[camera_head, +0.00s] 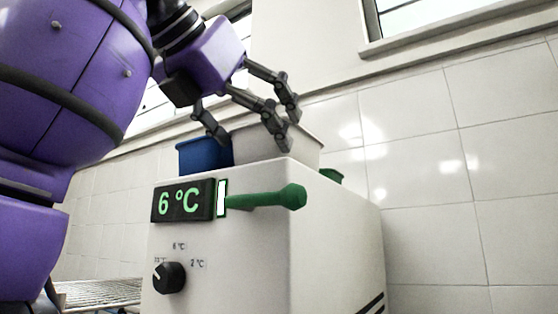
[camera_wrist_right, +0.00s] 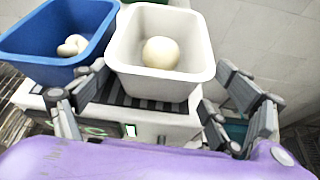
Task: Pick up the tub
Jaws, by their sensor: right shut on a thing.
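The white tub (camera_head: 302,150) is on top of the white appliance. In the right wrist view the tub (camera_wrist_right: 155,86) is open at the top and holds a round, pale ball (camera_wrist_right: 161,52). My right gripper (camera_head: 255,132) reaches over it from the upper left. In the wrist view its fingers (camera_wrist_right: 160,76) lie on opposite sides of the tub, shut on it. I cannot tell whether the tub's base touches the appliance top. The left gripper is not in view.
A blue tub (camera_head: 200,157) stands close on the left; in the wrist view it holds pale rounded pieces (camera_wrist_right: 73,45). A green thing (camera_head: 331,175) is at the right edge. The appliance (camera_head: 240,255) has a green-handled lever (camera_head: 265,198), a display (camera_head: 182,201) and a knob (camera_head: 169,278). A tiled wall stands behind.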

